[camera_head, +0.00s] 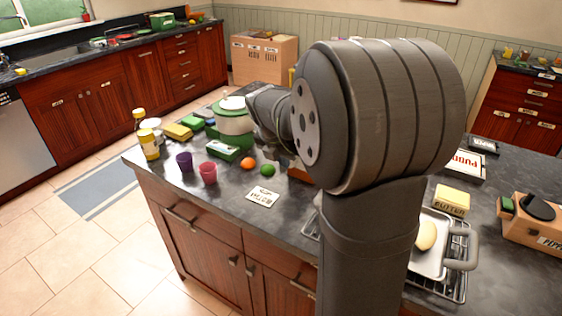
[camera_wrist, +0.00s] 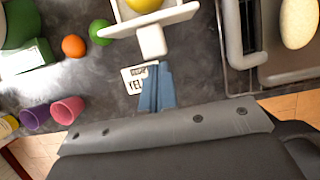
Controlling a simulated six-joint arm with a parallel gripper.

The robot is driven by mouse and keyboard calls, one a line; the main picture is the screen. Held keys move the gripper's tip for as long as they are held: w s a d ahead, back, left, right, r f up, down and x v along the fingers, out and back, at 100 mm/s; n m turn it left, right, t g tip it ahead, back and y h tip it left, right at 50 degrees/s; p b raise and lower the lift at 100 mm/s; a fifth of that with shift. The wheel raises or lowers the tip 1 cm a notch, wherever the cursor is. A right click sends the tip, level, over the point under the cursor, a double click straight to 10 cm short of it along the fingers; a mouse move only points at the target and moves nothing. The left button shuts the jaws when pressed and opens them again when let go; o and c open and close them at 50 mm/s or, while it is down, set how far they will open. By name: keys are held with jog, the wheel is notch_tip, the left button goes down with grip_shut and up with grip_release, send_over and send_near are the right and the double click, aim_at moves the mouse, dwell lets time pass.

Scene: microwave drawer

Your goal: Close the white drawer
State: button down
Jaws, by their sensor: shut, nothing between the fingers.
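The white drawer (camera_wrist: 122,29) shows at the top of the wrist view, standing open with a yellow round item (camera_wrist: 143,4) in it. Its white block-like handle (camera_wrist: 152,42) points toward my gripper. My gripper (camera_wrist: 151,65) has its blue-grey fingers together and empty, just below the handle in the picture. I cannot tell whether the fingertips touch the handle. The rest of the drawer's housing is out of the wrist view. In the head view my arm hides the drawer and the gripper.
In the wrist view, a metal rack (camera_wrist: 246,58) with a pan lies right, and a label card (camera_wrist: 134,80) lies under the fingers. An orange (camera_wrist: 73,46), a green fruit (camera_wrist: 100,31) and purple (camera_wrist: 35,117) and pink (camera_wrist: 68,110) cups stand left. The counter (camera_head: 228,183) has bare room there.

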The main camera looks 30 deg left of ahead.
jog(key=w, duration=1.1)
jog(key=shift+w, duration=0.1)
jog(key=s, duration=0.4)
jog(key=v, duration=1)
jog(key=shift+s, duration=0.2)
jog(key=shift+f, duration=0.1)
